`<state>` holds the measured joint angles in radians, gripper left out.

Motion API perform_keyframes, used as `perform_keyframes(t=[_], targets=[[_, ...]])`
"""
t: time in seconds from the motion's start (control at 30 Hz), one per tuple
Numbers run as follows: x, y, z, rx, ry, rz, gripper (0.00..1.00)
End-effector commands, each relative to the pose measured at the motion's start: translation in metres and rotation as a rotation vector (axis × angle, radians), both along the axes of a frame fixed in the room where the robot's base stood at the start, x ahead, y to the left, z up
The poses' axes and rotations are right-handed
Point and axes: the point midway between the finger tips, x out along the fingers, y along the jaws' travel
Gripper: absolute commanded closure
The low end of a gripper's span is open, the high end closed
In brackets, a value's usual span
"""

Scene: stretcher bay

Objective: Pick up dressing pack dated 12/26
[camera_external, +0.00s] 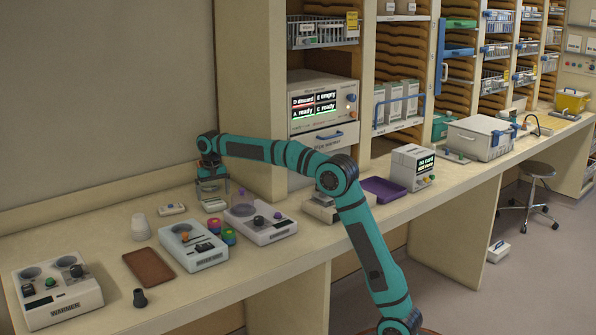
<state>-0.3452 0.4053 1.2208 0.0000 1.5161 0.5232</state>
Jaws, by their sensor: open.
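My gripper (211,188) points down over the back of the counter, left of the tall shelf unit. It is open. A small pale flat item (214,205), perhaps a dressing pack, lies just below the jaws. I cannot tell whether the fingers touch it. Another small pale item (172,210) lies on the counter to the left. No date is readable on either, so I cannot tell which one is dated 12/26.
White stacked cups (141,227), a brown mat (149,266), a warmer (57,290), two white devices (192,246) (260,223) and several coloured pots (228,236) stand around. A purple tray (384,190) lies to the right.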

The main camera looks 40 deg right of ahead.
Motion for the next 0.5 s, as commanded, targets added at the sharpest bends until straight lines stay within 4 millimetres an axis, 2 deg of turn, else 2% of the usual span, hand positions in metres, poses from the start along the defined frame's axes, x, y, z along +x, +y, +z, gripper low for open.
perform_keyframes(t=[0.23, 0.5], targets=[[0.001, 0.001, -0.033, -0.001, 0.001, 0.000, 0.00], [0.001, 0.001, -0.037, 0.000, -0.001, 0.000, 0.00]])
